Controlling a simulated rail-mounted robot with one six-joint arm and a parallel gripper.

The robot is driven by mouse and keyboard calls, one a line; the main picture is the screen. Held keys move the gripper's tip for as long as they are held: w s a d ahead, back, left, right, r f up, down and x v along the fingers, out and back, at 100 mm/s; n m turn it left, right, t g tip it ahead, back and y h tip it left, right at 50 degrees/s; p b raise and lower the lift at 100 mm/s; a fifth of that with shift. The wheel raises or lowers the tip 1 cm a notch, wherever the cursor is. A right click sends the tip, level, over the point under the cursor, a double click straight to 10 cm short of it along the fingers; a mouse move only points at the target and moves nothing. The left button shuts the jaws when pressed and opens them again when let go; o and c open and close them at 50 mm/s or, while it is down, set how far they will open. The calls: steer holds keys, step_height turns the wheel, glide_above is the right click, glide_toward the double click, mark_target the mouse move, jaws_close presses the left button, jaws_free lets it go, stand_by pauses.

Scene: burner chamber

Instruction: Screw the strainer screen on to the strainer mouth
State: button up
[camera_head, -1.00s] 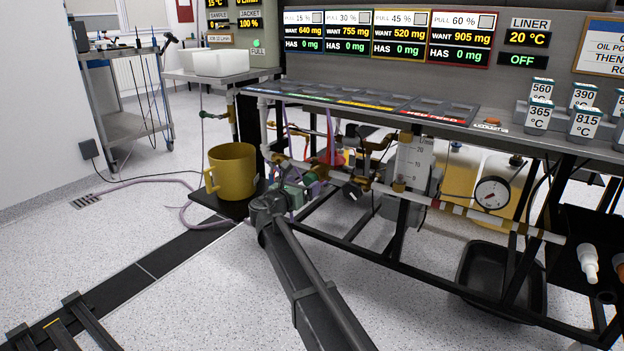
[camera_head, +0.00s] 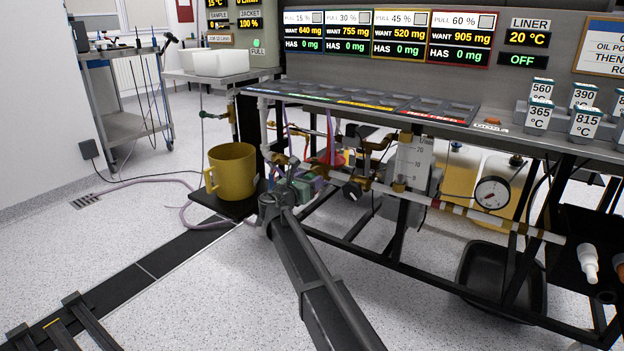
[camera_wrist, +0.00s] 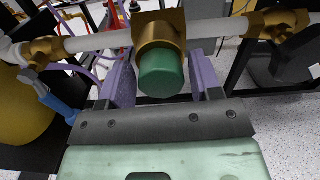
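In the wrist view a round green end piece (camera_wrist: 162,75) sits at the mouth of a brass fitting (camera_wrist: 158,32) on the white pipe. It looks like the strainer screen's cap at the strainer mouth; no mesh shows, and I cannot tell how far it is threaded in. My gripper (camera_wrist: 160,62) has its two purple fingers on either side of the green piece, with a narrow gap visible at each side. It is open around it. In the head view my gripper (camera_head: 303,184) is below the pipework under the bench, and the green piece is not clear there.
A yellow mug (camera_head: 231,173) stands on a black shelf left of my arm. Brass valves and white pipe (camera_head: 470,212) run along the black frame, with a pressure gauge (camera_head: 492,193) at right. A black tray (camera_head: 470,285) lies low at right. Open floor lies in front.

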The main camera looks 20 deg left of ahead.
jaws_close()
steer(key=shift+o, duration=1.7)
jaws_free()
steer(key=v, duration=1.1)
steer(key=shift+w, duration=0.1)
